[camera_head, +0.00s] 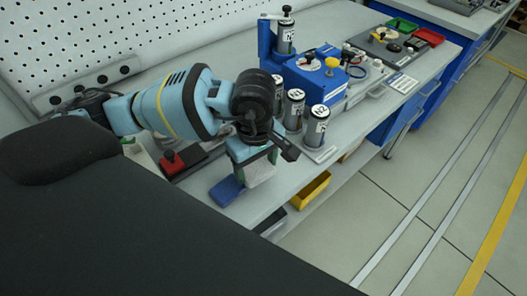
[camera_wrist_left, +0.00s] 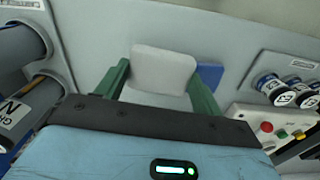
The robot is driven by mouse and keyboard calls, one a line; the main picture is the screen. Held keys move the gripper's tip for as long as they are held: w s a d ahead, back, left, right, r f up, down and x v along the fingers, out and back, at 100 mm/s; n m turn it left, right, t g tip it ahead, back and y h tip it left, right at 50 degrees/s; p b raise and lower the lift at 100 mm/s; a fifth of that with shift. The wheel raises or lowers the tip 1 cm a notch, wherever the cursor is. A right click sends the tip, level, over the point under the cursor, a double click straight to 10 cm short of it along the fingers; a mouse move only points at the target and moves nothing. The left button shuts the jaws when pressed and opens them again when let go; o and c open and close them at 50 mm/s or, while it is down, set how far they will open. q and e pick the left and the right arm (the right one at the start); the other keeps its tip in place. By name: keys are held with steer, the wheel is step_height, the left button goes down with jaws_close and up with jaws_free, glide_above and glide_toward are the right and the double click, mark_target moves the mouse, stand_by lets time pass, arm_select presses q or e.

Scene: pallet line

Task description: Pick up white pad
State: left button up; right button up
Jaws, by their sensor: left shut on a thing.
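The white pad (camera_head: 261,173) is between the green fingers of my left gripper (camera_head: 257,158) in the head view, over the near edge of the bench. The wrist view shows the white pad (camera_wrist_left: 163,70) with one finger of my left gripper (camera_wrist_left: 161,90) on each side of it. My left gripper is shut on the pad. Part of the pad is hidden by the gripper in the head view, and I cannot tell whether it touches the bench. My right gripper is in neither view.
A blue block (camera_head: 227,191) lies close to the left of the pad. Labelled metal canisters (camera_head: 317,127) stand to its right, near a blue machine (camera_head: 318,75). A black base with a red part (camera_head: 171,162) lies left. A yellow bin (camera_head: 311,191) sits below the bench edge.

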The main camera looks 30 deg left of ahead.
mark_target(250, 174)
arm_select(q)
steer(key=s, duration=0.3)
steer(key=s+d, duration=0.1)
steer(key=s, duration=0.2)
steer(key=s+d+r, duration=0.1)
steer(key=s, duration=0.3)
steer(key=shift+b, duration=0.35)
steer(key=shift+o, duration=1.4)
steer(key=shift+c, duration=1.1)
steer(key=w+m, duration=0.2)
steer(key=m, duration=0.1)
steer(key=w+a+m, duration=0.1)
steer(key=w+m, duration=0.1)
steer(key=m, duration=0.1)
steer(key=shift+r, duration=0.2)
steer(key=w+m, duration=0.1)
steer(key=m, duration=0.1)
steer(key=w+m, duration=0.1)
steer(key=m, duration=0.1)
steer(key=w+a+r+m, duration=0.1)
steer(key=w+m, duration=0.1)
steer(key=m, duration=0.1)
steer(key=shift+a, duration=0.1)
steer(key=shift+a, duration=0.1)
